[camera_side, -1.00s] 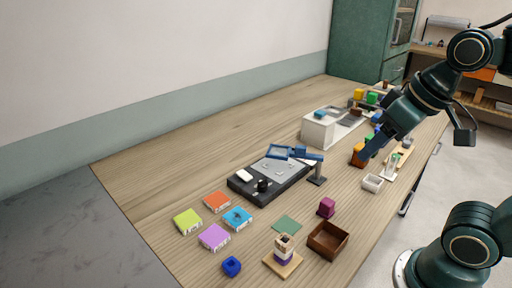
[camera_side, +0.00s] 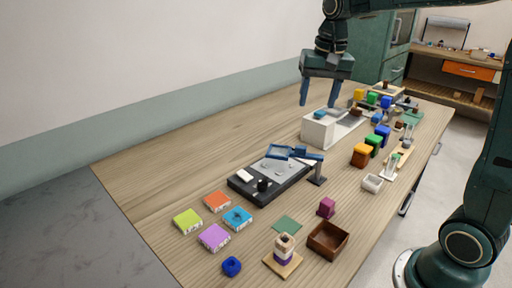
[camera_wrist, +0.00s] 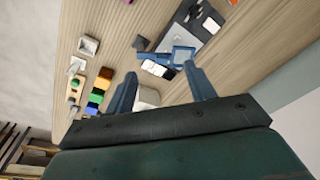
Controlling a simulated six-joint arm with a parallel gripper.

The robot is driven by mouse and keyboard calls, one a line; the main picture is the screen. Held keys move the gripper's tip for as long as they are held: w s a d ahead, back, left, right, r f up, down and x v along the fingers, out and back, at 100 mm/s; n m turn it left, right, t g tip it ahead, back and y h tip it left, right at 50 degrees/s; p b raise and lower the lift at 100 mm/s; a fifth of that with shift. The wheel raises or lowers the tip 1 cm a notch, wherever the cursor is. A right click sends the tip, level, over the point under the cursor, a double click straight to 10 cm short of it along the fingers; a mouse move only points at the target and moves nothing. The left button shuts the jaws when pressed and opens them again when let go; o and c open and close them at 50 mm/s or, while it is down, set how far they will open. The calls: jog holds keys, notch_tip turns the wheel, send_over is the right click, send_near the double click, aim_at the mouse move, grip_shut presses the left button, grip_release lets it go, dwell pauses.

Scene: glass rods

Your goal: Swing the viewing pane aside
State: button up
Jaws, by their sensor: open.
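The viewing pane (camera_side: 279,152) is a blue square frame on a blue arm carried by a grey post (camera_side: 317,174). It lies over the far end of a dark tray (camera_side: 243,187) with a grey top. In the wrist view the blue frame (camera_wrist: 183,55) shows just beyond my fingertips, over the dark tray (camera_wrist: 200,27). My gripper (camera_side: 318,104) is open and empty, with its fingers pointing down. It is raised above the table, beyond the pane, near the white box. In the wrist view my gripper (camera_wrist: 161,70) has its two blue fingers spread apart.
A white box (camera_side: 318,131) stands behind the tray, below my gripper. Orange, green and blue blocks (camera_side: 361,154) and a small white bin (camera_side: 372,183) are to the right. Coloured tiles (camera_side: 215,237), a brown box (camera_side: 328,240) and a purple block (camera_side: 326,207) lie in front. The left table is clear.

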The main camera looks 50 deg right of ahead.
aim_at(301, 147)
jog(key=w+d+f+m+g, duration=0.1)
jog(key=w+d+f+m, duration=0.2)
jog(key=w+d+f, duration=0.2)
jog(key=w+d, duration=0.1)
jog(key=w, duration=0.1)
jog(key=shift+w+d+f+m+g, duration=0.25)
jog(key=shift+w+m+g, duration=0.05)
jog(key=shift+m+g, duration=0.1)
jog(key=shift+f, duration=6.85)
grip_shut()
